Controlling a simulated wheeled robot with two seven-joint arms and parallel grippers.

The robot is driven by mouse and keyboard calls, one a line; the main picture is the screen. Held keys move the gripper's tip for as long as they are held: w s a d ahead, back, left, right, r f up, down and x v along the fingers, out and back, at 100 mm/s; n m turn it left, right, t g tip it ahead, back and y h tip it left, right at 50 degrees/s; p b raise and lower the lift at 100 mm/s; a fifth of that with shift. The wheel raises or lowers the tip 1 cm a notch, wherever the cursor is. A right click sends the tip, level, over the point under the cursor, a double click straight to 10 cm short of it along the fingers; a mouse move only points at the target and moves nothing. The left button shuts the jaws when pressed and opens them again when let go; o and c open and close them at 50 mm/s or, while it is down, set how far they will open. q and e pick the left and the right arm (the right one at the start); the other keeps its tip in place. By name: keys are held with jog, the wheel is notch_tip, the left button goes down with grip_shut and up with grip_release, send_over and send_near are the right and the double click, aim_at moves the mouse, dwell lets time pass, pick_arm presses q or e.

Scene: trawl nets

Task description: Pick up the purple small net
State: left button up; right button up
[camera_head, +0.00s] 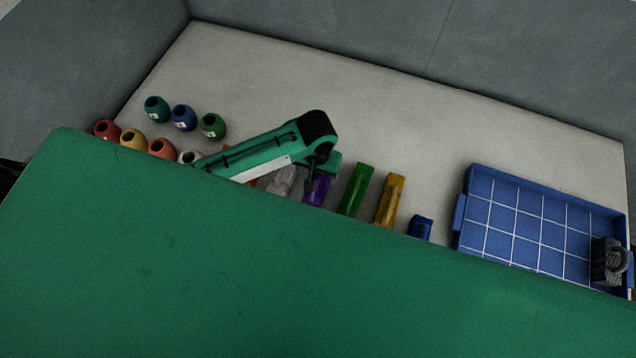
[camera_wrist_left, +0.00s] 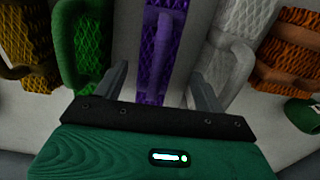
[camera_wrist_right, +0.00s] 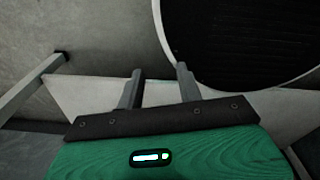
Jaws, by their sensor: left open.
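The purple small net (camera_head: 318,191) lies on the pale table in a row of coloured nets, partly hidden by my left arm in the head view. My left gripper (camera_head: 313,183) is above it. In the left wrist view, the purple net (camera_wrist_left: 158,50) runs between the two spread fingers of the left gripper (camera_wrist_left: 160,84), which is open and empty. Whether the fingers reach down beside the net I cannot tell. My right gripper (camera_wrist_right: 160,82) shows only in the right wrist view; its fingers are apart with nothing between them.
A green net (camera_wrist_left: 80,45) and a white net (camera_wrist_left: 238,45) flank the purple one closely. Yellow (camera_head: 389,200), blue (camera_head: 421,227) and orange (camera_wrist_left: 292,50) nets are in the row. Several round pots (camera_head: 183,117) stand left. A blue tray (camera_head: 515,217) holds a dark weight (camera_head: 606,262) at right.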

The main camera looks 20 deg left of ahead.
pick_arm(q)
jog(key=shift+f, duration=0.6)
jog(key=shift+s+f+p, duration=0.15)
jog(key=shift+f+p, duration=0.1)
jog(key=shift+p, duration=0.1)
jog(key=f, duration=0.1)
jog(key=f+p, duration=0.1)
jog(key=f, duration=0.1)
jog(key=shift+s+d+f, duration=0.15)
jog(key=shift+d+f, duration=0.05)
jog(key=shift+f, duration=0.65)
pick_arm(e)
jog(key=shift+w+a+r, duration=0.2)
jog(key=shift+w+r, duration=0.1)
jog(key=shift+r, duration=0.3)
jog(key=shift+w+a+r, duration=0.2)
jog(key=shift+w+r, duration=0.05)
jog(key=shift+r, duration=0.3)
pick_arm(q)
jog(key=shift+c, duration=0.4)
jog(key=c, duration=1.1)
pick_arm(e)
jog(key=shift+d, duration=0.2)
